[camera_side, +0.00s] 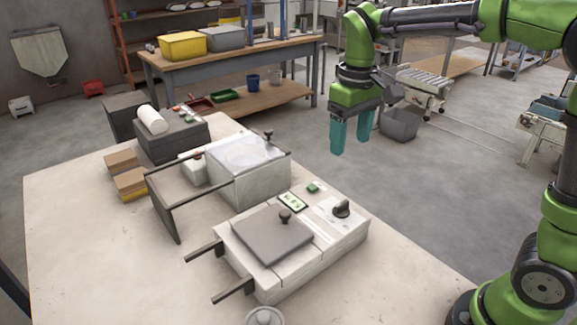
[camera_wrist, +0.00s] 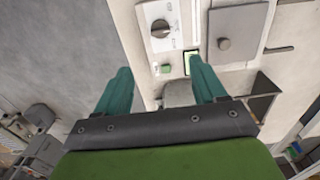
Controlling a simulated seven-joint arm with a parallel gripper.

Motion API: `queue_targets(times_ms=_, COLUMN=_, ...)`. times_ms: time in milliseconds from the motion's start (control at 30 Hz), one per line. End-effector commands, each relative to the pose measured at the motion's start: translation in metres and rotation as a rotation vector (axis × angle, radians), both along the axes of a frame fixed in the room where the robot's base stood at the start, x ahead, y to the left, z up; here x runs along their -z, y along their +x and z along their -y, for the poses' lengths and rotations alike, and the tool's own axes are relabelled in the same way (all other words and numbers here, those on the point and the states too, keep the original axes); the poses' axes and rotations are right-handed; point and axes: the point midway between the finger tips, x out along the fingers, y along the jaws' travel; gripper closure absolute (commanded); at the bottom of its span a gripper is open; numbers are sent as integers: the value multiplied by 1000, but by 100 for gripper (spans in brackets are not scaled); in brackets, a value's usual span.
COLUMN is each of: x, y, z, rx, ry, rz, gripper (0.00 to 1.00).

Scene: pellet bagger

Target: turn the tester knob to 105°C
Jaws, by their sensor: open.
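The tester (camera_side: 265,270) is a pale box near the table's front right edge, with a grey lid plate (camera_side: 262,238) on top. Its dark knob (camera_side: 341,208) sits on a white dial plate at its right end. The knob (camera_wrist: 160,28) also shows at the top of the wrist view; the dial marks are too small to read. A small green-lit display (camera_side: 292,202) and a green button (camera_side: 314,187) lie beside it. My gripper (camera_side: 351,148) is open and empty, with teal fingers pointing down, above and beyond the knob. It touches nothing.
A pale box with a clear top (camera_side: 247,165) and dark rails stands behind the tester. Brown boxes (camera_side: 125,178) and a dark unit with a white roll (camera_side: 152,120) stand at the table's back left. The table is bare at the front left.

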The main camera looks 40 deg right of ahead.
Motion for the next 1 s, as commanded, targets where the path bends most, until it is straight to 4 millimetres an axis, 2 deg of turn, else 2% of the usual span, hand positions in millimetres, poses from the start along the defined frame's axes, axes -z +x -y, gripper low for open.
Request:
queue_targets(times_ms=167, x=26, y=-1, z=0, rx=-1, ry=0, rz=-4, gripper=30)
queue_targets(times_ms=500, x=101, y=-1, z=0, rx=0, ry=1, rz=-5, gripper=30)
queue_targets(times_ms=700, x=139, y=-1, z=0, rx=1, ry=1, rz=-2, gripper=30)
queue_targets(times_ms=833, x=155, y=0, z=0, rx=1, ry=1, rz=0, gripper=30)
queue_targets(times_ms=1000, x=164, y=0, z=0, rx=2, ry=2, rz=2, gripper=30)
